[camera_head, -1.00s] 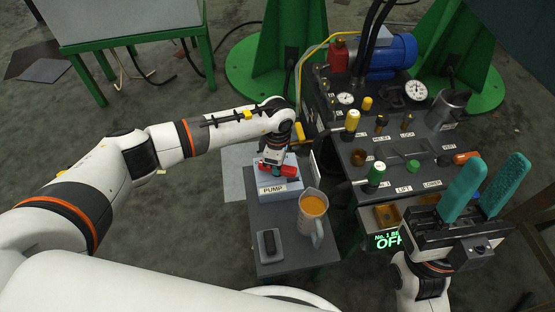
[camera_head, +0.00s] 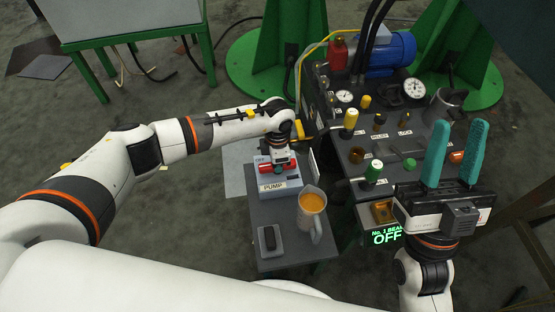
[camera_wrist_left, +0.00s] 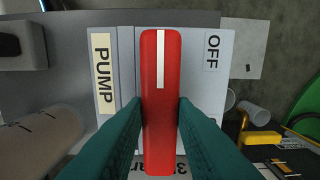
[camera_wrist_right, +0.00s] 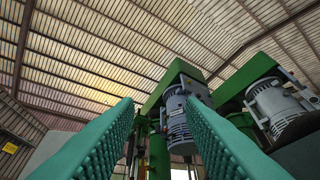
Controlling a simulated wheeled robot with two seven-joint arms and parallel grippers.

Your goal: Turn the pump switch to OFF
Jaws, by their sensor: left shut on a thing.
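The pump switch is a long red handle (camera_wrist_left: 160,60) with a white stripe, on a pale box. It also shows in the head view (camera_head: 290,168), partly hidden by my left gripper. The box carries a PUMP label (camera_head: 273,187) on its front and an OFF label (camera_wrist_left: 213,52) near the striped end. The stripe points straight up in the left wrist view, between the two labels and not at OFF. My left gripper (camera_wrist_left: 160,105) is shut around the handle, one finger on each side. My right gripper (camera_head: 461,122) is raised, open and empty, near the control panel.
A measuring cup (camera_head: 312,208) of orange liquid and a dark device (camera_head: 269,239) stand on the grey side table (camera_head: 285,258) by the box. The panel (camera_head: 390,150) with knobs, levers and gauges is to the right. A green display (camera_head: 387,237) reads OFF.

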